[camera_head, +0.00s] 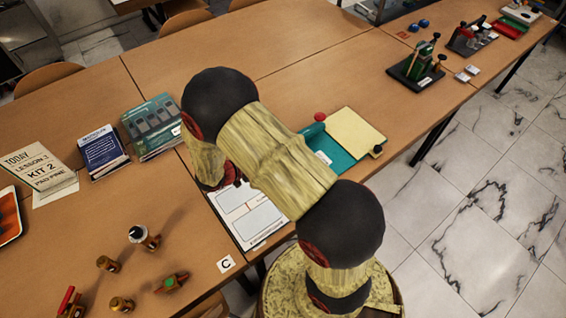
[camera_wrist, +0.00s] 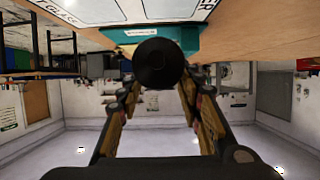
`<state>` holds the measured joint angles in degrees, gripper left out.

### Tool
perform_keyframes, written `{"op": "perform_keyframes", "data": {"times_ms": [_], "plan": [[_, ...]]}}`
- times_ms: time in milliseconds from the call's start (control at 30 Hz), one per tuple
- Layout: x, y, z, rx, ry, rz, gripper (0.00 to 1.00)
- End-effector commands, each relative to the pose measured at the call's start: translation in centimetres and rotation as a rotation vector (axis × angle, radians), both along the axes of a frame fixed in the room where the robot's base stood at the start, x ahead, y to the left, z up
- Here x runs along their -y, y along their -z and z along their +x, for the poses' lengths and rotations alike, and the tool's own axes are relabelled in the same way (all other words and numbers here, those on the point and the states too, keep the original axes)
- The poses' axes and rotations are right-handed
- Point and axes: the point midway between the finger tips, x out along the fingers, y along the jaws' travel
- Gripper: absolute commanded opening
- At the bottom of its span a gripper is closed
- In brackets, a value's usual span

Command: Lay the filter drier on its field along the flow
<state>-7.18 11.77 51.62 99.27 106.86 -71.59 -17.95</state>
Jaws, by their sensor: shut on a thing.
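My gripper (camera_wrist: 158,84) is shut on a dark round-ended thing, which I take to be the filter drier (camera_wrist: 158,62). The wrist view sees its black end between the fingers, so its length and direction cannot be told. In the head view my arm hides the gripper and the held thing. A white sheet with printed fields (camera_head: 262,222) lies at the table's near edge, partly behind my arm. Its printed edge also shows at the top of the wrist view (camera_wrist: 95,10). I cannot tell whether the held thing touches the sheet.
A teal case with a yellow panel (camera_head: 345,138) lies right of the sheet. Brass fittings (camera_head: 122,304) stand at the lower left, near a card marked C (camera_head: 226,263). Books (camera_head: 152,125) and a lesson sign (camera_head: 38,170) stand left.

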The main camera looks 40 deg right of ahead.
Motion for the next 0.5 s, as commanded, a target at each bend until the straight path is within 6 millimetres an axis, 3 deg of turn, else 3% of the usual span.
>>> {"op": "perform_keyframes", "data": {"times_ms": [100,500], "plan": [[1.3,2.1,0.8,-0.001,0.002,-0.001,0.04],[2.9,4.9,2.0,-0.001,0.0,-0.001,0.04]]}}
